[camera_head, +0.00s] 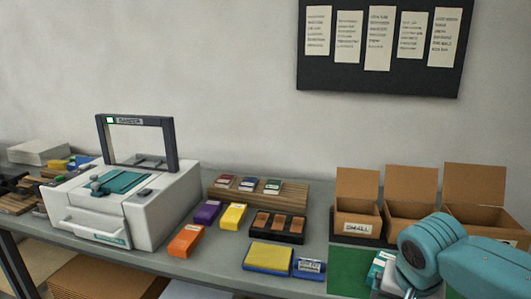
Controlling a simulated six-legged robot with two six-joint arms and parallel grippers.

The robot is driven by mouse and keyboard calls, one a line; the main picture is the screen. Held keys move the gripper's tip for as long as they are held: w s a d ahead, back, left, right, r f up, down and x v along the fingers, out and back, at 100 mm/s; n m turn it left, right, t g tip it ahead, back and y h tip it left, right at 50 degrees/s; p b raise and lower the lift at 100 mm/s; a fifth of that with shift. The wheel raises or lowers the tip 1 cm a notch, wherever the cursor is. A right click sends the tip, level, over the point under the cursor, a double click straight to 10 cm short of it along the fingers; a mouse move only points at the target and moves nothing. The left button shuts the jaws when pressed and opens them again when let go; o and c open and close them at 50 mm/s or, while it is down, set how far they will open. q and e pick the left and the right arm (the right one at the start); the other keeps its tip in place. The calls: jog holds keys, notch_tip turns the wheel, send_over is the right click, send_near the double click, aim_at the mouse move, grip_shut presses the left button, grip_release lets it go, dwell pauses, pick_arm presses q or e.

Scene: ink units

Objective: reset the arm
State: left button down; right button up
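My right arm comes in from the right edge with a thick teal wrist, above the green mat (345,272). My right gripper (408,290) points down at the bottom edge; its fingertips are cut off or hidden, so whether it is open or shut does not show. A small white and teal item (379,268) is just left of it on the mat, partly covered; I cannot tell if they touch. My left arm and gripper are not in view.
A white machine (130,215) with a raised frame stands left. Coloured ink blocks sit mid-table: purple (207,212), yellow (233,216), orange (186,241). A yellow-blue pad (267,257) lies in front. Open cardboard boxes (357,211) stand right, behind my arm.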

jog(key=s+a+f+n+g+y+p, duration=0.1)
jog(key=a+f+y+p, duration=0.15)
jog(key=f, duration=0.45)
jog(key=s+a+f+n+g+y+p, duration=0.1)
jog(key=s+a+f+n, duration=0.1)
jog(key=a+f, duration=0.35)
jog(key=s+a+f+n+y+p, duration=0.1)
jog(key=a+f+p, duration=0.1)
jog(key=f, duration=0.6)
jog(key=s+a+f+p, duration=0.1)
jog(key=s+f, duration=0.4)
jog(key=s, duration=0.2)
jog(key=s+a+f+g+y+p, duration=0.1)
jog(key=s+a+f+p, duration=0.1)
jog(key=s+f, duration=0.3)
jog(key=shift+s+a, duration=0.2)
jog(key=shift+s, duration=1.05)
